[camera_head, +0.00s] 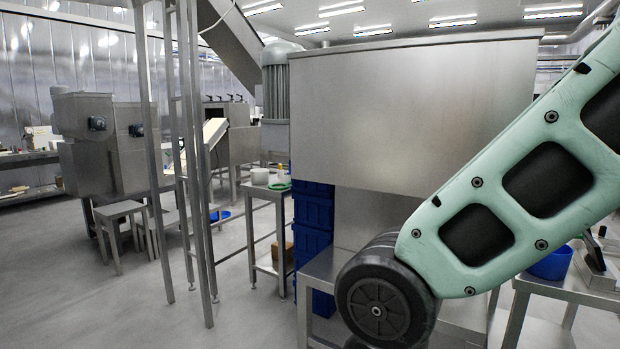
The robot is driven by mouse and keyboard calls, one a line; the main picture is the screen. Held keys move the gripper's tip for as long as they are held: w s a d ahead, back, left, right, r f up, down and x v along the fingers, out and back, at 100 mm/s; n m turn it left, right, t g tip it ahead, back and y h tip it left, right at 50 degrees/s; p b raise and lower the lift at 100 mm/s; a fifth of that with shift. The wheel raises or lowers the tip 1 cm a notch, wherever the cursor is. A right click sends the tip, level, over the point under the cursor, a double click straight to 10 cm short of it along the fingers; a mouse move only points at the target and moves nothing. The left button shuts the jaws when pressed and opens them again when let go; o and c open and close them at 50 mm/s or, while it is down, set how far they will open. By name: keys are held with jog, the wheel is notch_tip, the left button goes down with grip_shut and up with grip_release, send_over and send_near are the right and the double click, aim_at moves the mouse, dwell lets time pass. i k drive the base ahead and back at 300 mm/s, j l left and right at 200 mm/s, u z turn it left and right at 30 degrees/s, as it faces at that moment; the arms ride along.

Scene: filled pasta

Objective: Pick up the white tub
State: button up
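A small white round tub (260,176) stands on a small steel table (263,191) left of the picture's middle, some way off. It is small in the picture, and I cannot tell whether it is empty. My green arm link crosses the right side, far from the tub. My gripper is not in view, so I cannot see whether it holds anything.
A green item (280,186) lies beside the tub. Stacked blue crates (312,215) stand right of that table. A big steel machine (410,110) fills the middle. Steel posts (190,150) rise at left. Open grey floor (100,310) lies at front left. A blue bucket (552,264) is at right.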

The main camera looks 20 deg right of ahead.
aim_at(258, 176)
jog(key=i+j+u, duration=0.15)
jog(key=i+u, duration=0.3)
jog(key=i, duration=2.65)
jog(key=j+u, duration=0.05)
jog(key=j, duration=0.05)
